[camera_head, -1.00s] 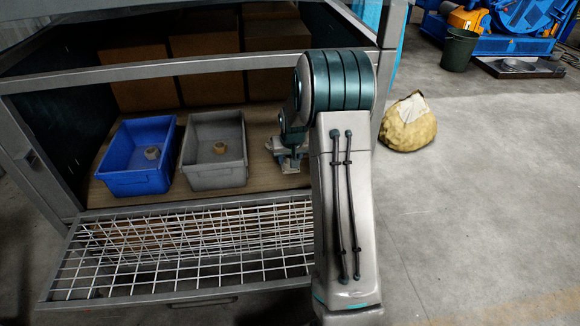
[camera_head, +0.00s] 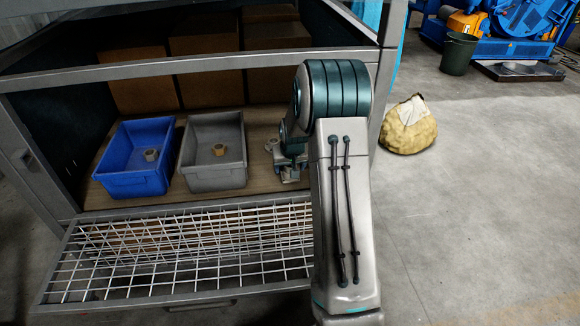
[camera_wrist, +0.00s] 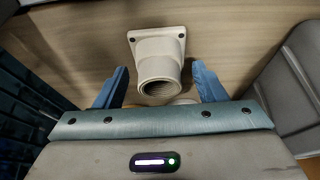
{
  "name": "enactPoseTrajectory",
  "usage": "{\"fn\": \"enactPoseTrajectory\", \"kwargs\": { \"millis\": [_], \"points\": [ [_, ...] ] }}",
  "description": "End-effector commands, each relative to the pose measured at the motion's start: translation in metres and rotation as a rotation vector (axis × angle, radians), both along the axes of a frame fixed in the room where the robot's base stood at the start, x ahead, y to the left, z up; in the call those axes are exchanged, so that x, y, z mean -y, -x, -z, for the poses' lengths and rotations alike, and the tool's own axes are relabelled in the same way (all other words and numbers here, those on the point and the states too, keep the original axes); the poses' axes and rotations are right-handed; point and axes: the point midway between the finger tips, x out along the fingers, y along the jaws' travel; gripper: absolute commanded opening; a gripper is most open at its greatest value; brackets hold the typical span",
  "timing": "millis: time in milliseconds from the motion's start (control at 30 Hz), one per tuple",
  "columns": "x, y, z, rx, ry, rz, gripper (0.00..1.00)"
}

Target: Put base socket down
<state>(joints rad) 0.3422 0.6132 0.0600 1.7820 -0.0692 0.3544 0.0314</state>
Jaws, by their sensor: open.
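The base socket (camera_wrist: 159,68) is a pale beige piece with a square flange and a threaded round mouth. In the wrist view it rests on the wooden shelf board, between and slightly beyond my fingers. My gripper (camera_wrist: 159,88) is open, with a blue finger on each side of the socket and gaps between. In the head view my gripper (camera_head: 291,172) is low over the shelf, right of the grey bin; part of a pale piece (camera_head: 271,146) shows beside it, and my arm hides the rest.
Cardboard boxes (camera_head: 205,82) stand behind. A wire grid rack (camera_head: 180,250) juts out in front, and a cabinet post (camera_head: 391,60) stands at right.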

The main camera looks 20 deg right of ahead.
Motion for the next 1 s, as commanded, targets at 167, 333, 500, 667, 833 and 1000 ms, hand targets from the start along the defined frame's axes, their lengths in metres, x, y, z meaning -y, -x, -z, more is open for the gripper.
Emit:
{"fn": "enactPoseTrajectory", "kwargs": {
  "millis": [167, 333, 500, 667, 833, 1000],
  "points": [
    [-0.002, 0.006, -0.025, 0.004, 0.001, 0.000, 0.64],
    [-0.006, 0.021, -0.060, 0.003, 0.001, 0.000, 0.64],
    [-0.009, 0.034, -0.091, 0.002, 0.000, 0.001, 0.64],
    [-0.011, 0.041, -0.108, 0.002, 0.000, 0.001, 0.64],
    [-0.021, 0.052, -0.120, -0.007, 0.000, -0.011, 0.64],
    [-0.062, 0.094, -0.146, -0.054, -0.005, -0.064, 0.64]
  ]
}}
